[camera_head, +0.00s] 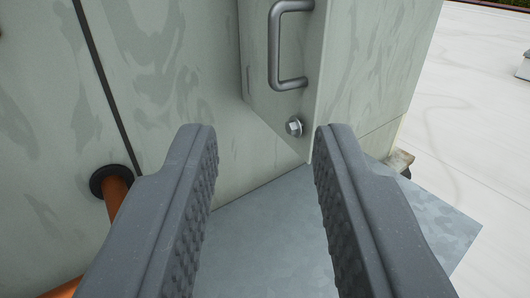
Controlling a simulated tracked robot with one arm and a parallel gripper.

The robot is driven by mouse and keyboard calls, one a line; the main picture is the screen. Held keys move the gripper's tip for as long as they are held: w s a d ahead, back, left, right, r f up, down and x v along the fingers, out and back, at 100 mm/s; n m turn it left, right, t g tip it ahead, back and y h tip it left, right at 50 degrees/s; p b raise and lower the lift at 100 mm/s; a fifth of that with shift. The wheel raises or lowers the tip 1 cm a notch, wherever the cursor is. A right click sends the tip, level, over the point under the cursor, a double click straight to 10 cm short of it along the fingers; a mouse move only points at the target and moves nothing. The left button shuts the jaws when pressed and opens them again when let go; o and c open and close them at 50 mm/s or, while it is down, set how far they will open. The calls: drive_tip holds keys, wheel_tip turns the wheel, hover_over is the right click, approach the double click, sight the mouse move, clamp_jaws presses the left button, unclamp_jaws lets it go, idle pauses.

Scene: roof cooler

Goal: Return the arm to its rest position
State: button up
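My gripper (264,145) shows in the head camera view, with its two dark grey, ridged fingers wide apart. Nothing is between the fingers. Beyond it stands a pale green-grey cooler cabinet (190,60) with blotchy marks. A box-like part (285,105) with a grey metal pull handle (274,60) stands out from the cabinet above the fingertips. A hex bolt (294,127) sits low on that part, just above the gap between the fingers. I cannot tell whether the right fingertip touches it. The rest of my arm is out of view.
A copper-coloured pipe (115,196) enters the cabinet through a black collar (109,180) at left. A galvanized metal sheet (265,240) lies below the gripper. A pale roof surface (475,110) at right looks largely clear, with a small object (523,66) at its far edge.

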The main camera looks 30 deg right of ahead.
drive_tip(key=w+d+r+n+y, duration=0.55)
drive_tip(key=d+y, duration=0.25)
drive_tip(key=y, duration=0.2)
wheel_tip(320, 180, up, 15)
drive_tip(key=p, duration=1.5)
drive_tip(key=shift+s+n, duration=0.15)
drive_tip(key=shift+n, duration=0.3)
